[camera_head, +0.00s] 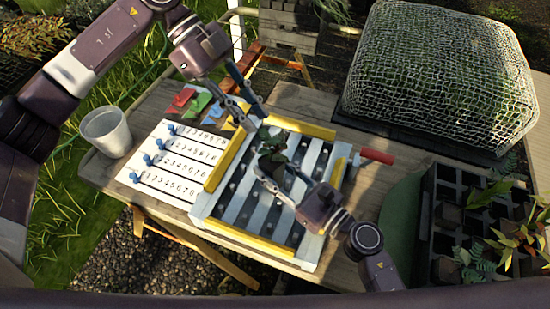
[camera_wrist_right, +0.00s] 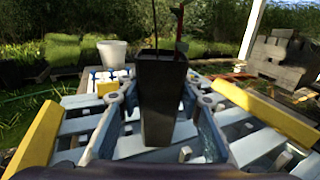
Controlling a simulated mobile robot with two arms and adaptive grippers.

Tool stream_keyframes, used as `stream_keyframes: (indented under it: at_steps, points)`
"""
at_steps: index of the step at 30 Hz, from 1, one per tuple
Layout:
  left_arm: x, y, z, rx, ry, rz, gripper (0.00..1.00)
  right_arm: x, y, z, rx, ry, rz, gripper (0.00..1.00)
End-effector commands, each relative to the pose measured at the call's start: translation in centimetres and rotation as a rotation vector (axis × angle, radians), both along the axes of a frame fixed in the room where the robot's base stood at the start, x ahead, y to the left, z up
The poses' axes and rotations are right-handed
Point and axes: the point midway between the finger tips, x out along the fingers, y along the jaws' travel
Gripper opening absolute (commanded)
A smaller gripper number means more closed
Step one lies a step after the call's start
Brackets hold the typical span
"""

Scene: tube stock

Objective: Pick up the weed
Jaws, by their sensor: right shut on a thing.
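My right gripper (camera_head: 279,172) is shut on a dark square tube pot (camera_wrist_right: 160,100), which stands upright between the fingers in the right wrist view. In the head view dark green leaves (camera_head: 271,142) show at the pot, above the slatted rack. I cannot tell which leaves are the weed. A thin reddish stem (camera_wrist_right: 180,25) rises behind the pot's top in the wrist view. My left gripper (camera_head: 254,114) is open and empty, just up and left of the leaves, with its fingertips apart.
The white slatted rack with yellow rails (camera_head: 222,162) lies on the wooden table (camera_head: 349,132). A numbered board with blue pegs (camera_head: 165,172), a pale bucket (camera_head: 106,131) and coloured cards (camera_head: 197,104) are left. A red-handled tool (camera_head: 377,156), black pot tray (camera_head: 425,225) and netted cover (camera_head: 440,75) are right.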

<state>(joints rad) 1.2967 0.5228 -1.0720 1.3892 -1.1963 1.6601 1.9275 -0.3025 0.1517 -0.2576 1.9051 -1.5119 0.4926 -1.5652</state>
Motion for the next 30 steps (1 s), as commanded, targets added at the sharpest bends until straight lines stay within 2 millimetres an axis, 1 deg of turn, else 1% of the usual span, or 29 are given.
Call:
stream_keyframes:
  at_steps: [1,3,6,10,12,14,17,24,27,30]
  points:
    - [-0.6,-1.5,0.9,0.069,-0.056,-0.062,0.23,0.0,0.0,0.0,-0.001,0.001,0.0,0.05]
    - [-1.2,-2.7,1.6,0.176,-0.127,-0.12,0.23,0.0,0.0,0.0,-0.001,0.001,0.0,0.05]
    - [-1.7,-3.9,2.6,0.321,-0.234,-0.182,0.23,0.0,0.0,-0.1,-0.001,0.001,0.0,0.05]
    - [-1.9,-4.8,3.8,0.465,-0.354,-0.222,0.23,0.0,0.0,-0.1,-0.001,0.001,0.0,0.05]
    - [-1.9,-5.0,4.2,0.513,-0.397,-0.23,0.23,0.0,0.0,-0.1,-0.001,0.001,0.0,0.05]
    - [-1.9,-5.0,4.3,0.541,-0.419,-0.234,0.23,0.0,0.0,-0.1,-0.001,0.001,0.0,0.05]
    - [-1.9,-5.1,3.4,0.559,-0.434,-0.238,0.23,0.0,0.0,-0.1,-0.001,0.001,0.0,0.05]
    - [-1.9,-5.0,-0.8,0.558,-0.431,-0.236,0.23,0.0,0.0,0.0,0.0,0.0,0.0,0.05]
    - [-1.9,-5.1,-1.8,0.557,-0.433,-0.236,0.23,0.0,0.0,0.0,-0.001,0.001,0.0,0.05]
    - [-1.9,-5.1,-2.2,0.556,-0.433,-0.236,0.23,0.0,0.0,0.0,-0.001,0.001,0.0,0.05]
